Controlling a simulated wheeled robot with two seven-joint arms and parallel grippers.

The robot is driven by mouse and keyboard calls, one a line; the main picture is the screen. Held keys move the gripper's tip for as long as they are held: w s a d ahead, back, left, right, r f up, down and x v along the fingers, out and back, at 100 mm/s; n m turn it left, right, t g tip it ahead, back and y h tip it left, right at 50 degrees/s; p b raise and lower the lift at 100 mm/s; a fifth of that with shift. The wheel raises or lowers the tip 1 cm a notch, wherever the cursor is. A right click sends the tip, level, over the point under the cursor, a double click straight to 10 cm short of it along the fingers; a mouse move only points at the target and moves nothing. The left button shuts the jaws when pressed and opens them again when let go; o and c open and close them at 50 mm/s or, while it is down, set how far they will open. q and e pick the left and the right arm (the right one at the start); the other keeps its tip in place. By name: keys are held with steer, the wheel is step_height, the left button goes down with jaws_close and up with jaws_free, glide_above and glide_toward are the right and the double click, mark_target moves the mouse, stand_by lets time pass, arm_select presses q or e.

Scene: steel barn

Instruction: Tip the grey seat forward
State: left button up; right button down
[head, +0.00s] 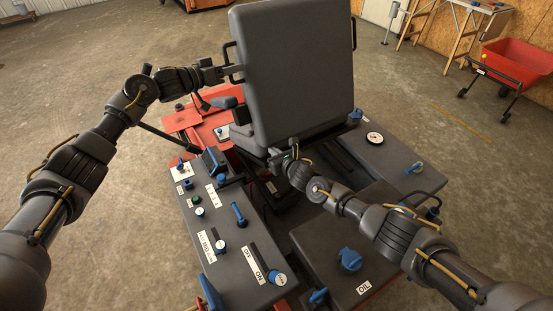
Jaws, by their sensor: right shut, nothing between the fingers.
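The grey seat (292,65) stands at the top middle of the head view, its broad padded back facing me and leaning slightly. A dark bar handle shows on its left side (231,52) and another on its right edge (354,34). My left gripper (232,72) is at the left handle, touching or very close to it. Its fingers are too small and dark to show whether they are closed around the bar. My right gripper (284,157) is shut and empty, just below the seat's lower edge. The base of the seat is partly hidden behind my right gripper.
A dark control console (231,254) with blue levers and knobs lies below left of the seat. A dark box marked OIL (345,270) and a panel with a gauge (390,155) lie at the right. A red cart (510,62) stands far right. Concrete floor around is mostly clear.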

arm_select(q)
steer(key=shift+s+d, duration=0.15)
steer(key=shift+d, duration=0.05)
steer(key=v, duration=1.2)
steer(key=shift+a, duration=0.15)
